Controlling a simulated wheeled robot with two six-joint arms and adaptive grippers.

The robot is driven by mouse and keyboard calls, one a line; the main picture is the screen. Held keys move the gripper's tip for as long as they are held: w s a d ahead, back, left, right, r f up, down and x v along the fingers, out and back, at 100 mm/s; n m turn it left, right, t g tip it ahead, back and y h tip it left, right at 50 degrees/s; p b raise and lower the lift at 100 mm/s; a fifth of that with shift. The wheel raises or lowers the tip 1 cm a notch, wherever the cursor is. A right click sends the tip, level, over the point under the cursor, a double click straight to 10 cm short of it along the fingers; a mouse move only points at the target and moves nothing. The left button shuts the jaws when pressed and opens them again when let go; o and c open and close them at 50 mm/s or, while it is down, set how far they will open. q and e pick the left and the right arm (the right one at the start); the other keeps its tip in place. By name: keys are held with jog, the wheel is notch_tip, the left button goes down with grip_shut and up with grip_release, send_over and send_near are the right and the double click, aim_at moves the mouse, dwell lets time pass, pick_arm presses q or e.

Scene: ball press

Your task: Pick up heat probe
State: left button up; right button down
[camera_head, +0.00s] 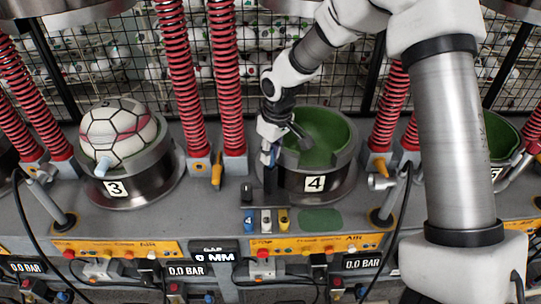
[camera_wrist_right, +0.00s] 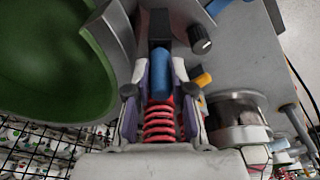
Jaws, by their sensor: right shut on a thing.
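My right gripper (camera_head: 270,148) is in front of the left side of press station 4, pointing down. Its fingers, close up in the right wrist view (camera_wrist_right: 160,92), are shut on a blue cylinder with a dark end (camera_wrist_right: 161,72), which I take to be the heat probe. In the head view the probe (camera_head: 269,180) hangs below the fingers as a dark, narrow shape beside the station's metal ring. Its lower end is hard to make out against the grey bench. My left gripper is not in view.
Station 4's green bowl (camera_head: 325,138) is empty. A panelled ball (camera_head: 118,130) sits in station 3 at left. Red springs (camera_head: 225,80) stand between stations. Blue, white and yellow pieces (camera_head: 266,221) sit on the bench (camera_head: 215,215) in front, with a wire mesh behind.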

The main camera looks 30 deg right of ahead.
notch_tip(320, 180, up, 6)
jog(key=shift+w+r+b, duration=0.1)
jog(key=shift+b, duration=0.75)
jog(key=s+a, duration=0.4)
jog(key=s, duration=0.3)
jog(key=s+a+p, duration=0.1)
jog(key=s+a, duration=0.4)
jog(key=s, duration=0.3)
jog(key=shift+s+a, duration=0.25)
jog(key=shift+r, duration=0.15)
jog(key=shift+r+p, duration=0.2)
jog(key=shift+p, duration=0.35)
